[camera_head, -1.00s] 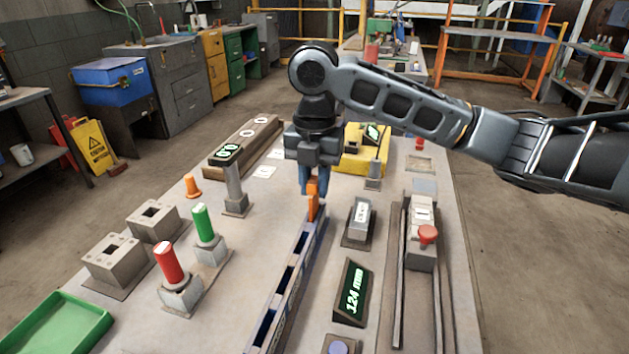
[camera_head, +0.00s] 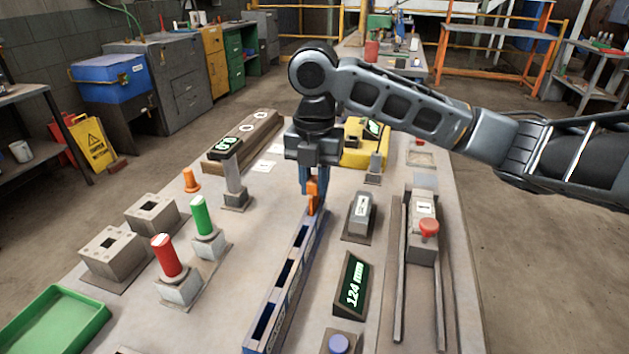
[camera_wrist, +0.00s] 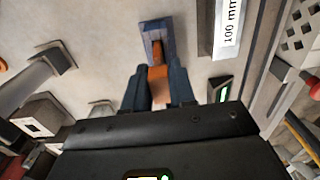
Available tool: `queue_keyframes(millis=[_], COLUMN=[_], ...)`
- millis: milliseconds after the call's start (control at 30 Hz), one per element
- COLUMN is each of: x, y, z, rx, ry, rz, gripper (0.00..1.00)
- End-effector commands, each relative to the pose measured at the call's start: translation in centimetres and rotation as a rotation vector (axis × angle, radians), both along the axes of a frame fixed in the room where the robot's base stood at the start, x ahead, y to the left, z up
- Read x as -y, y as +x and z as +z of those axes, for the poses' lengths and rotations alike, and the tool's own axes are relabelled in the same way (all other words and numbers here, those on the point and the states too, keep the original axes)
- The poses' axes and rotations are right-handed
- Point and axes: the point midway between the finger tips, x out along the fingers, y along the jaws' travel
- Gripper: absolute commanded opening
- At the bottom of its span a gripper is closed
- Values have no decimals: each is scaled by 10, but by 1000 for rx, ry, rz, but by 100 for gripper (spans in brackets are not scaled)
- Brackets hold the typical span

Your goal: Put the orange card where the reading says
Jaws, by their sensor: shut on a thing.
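My gripper (camera_head: 313,192) is shut on the orange card (camera_head: 313,196), over the far end of a long slotted rack (camera_head: 283,290) with blue sides. In the wrist view the card (camera_wrist: 158,80) stands between my blue fingers (camera_wrist: 158,88), at the rack's end (camera_wrist: 152,36). Whether the card's lower edge is inside a slot or just above it I cannot tell. The nearer slots of the rack look empty and dark. A tilted display (camera_head: 352,286) right of the rack reads 124, with smaller blurred characters after it.
A red cylinder (camera_head: 166,255) and a green cylinder (camera_head: 201,215) stand left of the rack. A grey block with a white label (camera_head: 361,210) and a slide with a red knob (camera_head: 429,227) are at right. A green tray (camera_head: 55,322) lies front left.

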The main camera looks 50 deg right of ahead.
Motion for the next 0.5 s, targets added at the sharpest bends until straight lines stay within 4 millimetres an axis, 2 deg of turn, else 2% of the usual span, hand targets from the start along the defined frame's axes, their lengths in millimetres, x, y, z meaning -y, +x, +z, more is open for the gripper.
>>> queue_keyframes(millis=[500], x=[0], y=[0], z=[-9], rx=[0], ry=[1], rz=[0], gripper=[0])
